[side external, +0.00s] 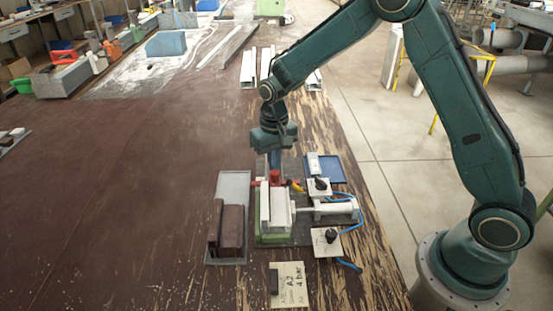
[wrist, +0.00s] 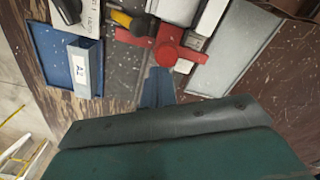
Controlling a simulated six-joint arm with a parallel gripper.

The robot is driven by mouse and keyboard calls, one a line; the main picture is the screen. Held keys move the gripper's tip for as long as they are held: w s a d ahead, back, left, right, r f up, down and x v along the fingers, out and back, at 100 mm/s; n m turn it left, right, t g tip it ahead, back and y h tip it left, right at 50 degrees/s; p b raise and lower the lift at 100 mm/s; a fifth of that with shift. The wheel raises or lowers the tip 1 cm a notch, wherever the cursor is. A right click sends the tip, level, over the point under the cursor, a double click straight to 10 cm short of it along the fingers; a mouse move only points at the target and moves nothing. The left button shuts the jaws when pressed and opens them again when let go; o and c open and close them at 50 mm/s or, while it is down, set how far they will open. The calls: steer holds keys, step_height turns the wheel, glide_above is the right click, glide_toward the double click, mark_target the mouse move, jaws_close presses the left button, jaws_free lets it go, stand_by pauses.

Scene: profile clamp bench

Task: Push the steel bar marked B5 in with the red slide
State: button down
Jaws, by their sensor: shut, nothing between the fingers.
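Pale steel bars (side external: 279,207) lie in the fixture on a green base (side external: 273,238). A labelled grey bar (wrist: 85,70) lies in a blue tray (wrist: 45,55). I cannot read B5 on any bar. My gripper (wrist: 157,88) is shut and empty, its fingertips close to the red slide; contact is unclear. It also shows in the side view (side external: 274,160).
A white cylinder (side external: 335,208) with blue hoses joins the fixture's right side. Black-knobbed boxes (side external: 326,241) stand near it. Brown blocks (side external: 230,226) lie in a grey tray (side external: 233,185) on the left. The left tabletop is mostly clear.

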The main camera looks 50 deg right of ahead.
steer(key=shift+s+a, duration=0.35)
stand_by(1.1)
step_height(320, 180, up, 7)
steer(key=w+d, duration=0.1)
stand_by(1.0)
steer(key=shift+r, duration=0.1)
steer(key=s+d+r+n+t, duration=0.1)
steer(key=s+r+t, duration=0.2)
steer(key=s+r, duration=1)
steer(key=s+r+n+t, duration=0.1)
steer(key=s+n+t, duration=0.1)
steer(key=s, duration=1.4)
steer(key=shift+s+d+r+t, duration=0.25)
steer(key=shift+d+t, duration=0.05)
steer(key=shift+d, duration=0.15)
